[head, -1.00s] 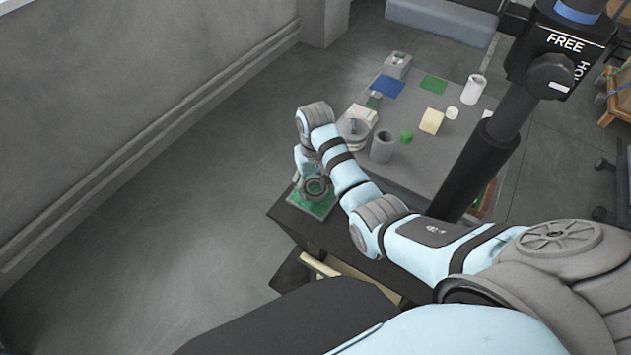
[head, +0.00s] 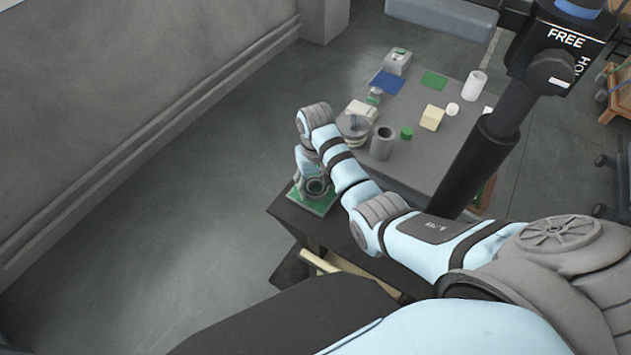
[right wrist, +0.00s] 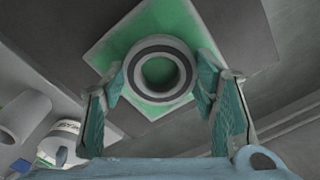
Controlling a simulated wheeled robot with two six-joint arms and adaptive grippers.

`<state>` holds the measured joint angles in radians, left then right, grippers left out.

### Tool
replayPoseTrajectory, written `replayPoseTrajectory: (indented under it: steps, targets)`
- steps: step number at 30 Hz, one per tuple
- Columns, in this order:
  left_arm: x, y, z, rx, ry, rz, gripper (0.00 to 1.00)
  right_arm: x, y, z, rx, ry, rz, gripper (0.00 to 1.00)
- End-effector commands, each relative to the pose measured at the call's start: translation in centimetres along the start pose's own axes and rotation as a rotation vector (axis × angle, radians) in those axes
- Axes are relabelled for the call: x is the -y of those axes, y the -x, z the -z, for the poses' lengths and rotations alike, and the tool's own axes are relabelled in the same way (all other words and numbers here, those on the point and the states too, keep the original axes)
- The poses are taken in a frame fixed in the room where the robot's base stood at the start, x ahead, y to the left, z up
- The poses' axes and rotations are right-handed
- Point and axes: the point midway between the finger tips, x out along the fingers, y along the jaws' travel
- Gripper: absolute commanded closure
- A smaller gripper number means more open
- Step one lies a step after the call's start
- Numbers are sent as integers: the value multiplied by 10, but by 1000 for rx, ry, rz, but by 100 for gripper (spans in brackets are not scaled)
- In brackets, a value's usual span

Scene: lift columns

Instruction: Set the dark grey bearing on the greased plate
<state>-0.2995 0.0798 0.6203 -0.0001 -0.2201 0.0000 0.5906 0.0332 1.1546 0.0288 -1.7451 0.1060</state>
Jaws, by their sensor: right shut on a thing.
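The dark grey bearing (right wrist: 161,44) is a ring with a round hole. It sits between the fingers of my right gripper (right wrist: 160,80), which is shut on it from both sides. The greased plate (right wrist: 172,18) is a green square with a pale rim, directly behind the bearing in the right wrist view. In the head view the bearing (head: 316,188) shows over the plate (head: 308,204), at the table's near left corner. I cannot tell whether the bearing touches the plate. My right gripper (head: 312,180) is partly hidden by its own arm there. My left gripper is not in view.
A black post (head: 490,150) rises at the right.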

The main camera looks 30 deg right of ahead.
Motion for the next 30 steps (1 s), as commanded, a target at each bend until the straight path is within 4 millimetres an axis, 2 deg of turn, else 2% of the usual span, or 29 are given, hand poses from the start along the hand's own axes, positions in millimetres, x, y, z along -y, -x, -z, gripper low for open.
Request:
replayPoseTrajectory:
  steps: [20,21,25,30]
  targets:
    - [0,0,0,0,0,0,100,0,-2,0,0,0,0,86]
    - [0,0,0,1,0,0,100,0,-2,0,0,0,0,43]
    - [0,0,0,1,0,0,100,0,-2,0,0,0,0,23]
    - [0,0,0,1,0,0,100,0,-2,0,0,0,0,23]
